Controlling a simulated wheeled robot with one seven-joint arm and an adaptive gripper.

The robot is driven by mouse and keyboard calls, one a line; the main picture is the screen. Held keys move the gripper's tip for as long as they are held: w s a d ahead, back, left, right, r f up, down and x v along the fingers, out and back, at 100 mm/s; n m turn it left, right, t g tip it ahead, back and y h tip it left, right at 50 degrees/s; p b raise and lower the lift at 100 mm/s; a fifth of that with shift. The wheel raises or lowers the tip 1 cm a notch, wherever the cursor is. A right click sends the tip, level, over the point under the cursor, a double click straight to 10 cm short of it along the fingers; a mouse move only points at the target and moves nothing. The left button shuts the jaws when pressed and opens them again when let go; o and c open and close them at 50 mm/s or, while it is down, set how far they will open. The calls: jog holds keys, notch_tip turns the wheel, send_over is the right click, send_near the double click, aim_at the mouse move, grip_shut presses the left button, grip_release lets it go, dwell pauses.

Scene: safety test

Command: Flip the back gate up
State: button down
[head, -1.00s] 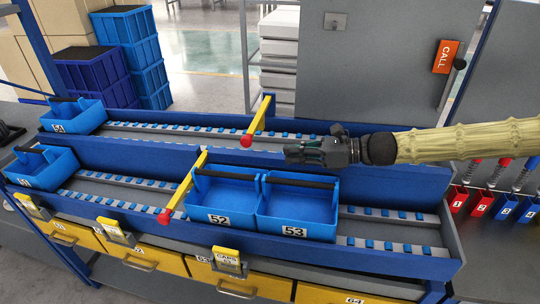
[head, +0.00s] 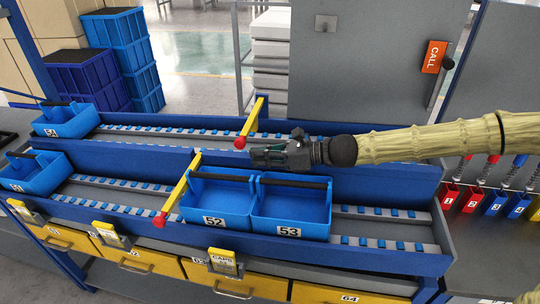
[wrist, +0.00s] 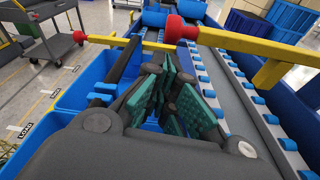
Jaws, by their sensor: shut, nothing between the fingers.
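The back gate is a yellow bar (head: 254,118) with a red ball end (head: 240,142). It lies across the rear roller lane, ball toward the front. In the wrist view it is the right-hand bar (wrist: 250,48), its red ball (wrist: 180,28) pointing left. My gripper (head: 255,157) is shut and empty, pointing left. In the head view it appears just below and right of the back gate's ball, and the wrist view shows its green-padded fingers (wrist: 172,88) below that ball. They look apart; the exact gap is unclear.
A similar front gate (head: 181,187) crosses the front lane. Blue bins 52 (head: 216,202) and 53 (head: 291,210) stand below my gripper. Another blue bin (head: 66,121) sits at the rear lane's left end. The rear lane left of the back gate is mostly clear.

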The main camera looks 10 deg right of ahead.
jog(key=shift+x, duration=0.9)
jog(key=shift+r, duration=0.15)
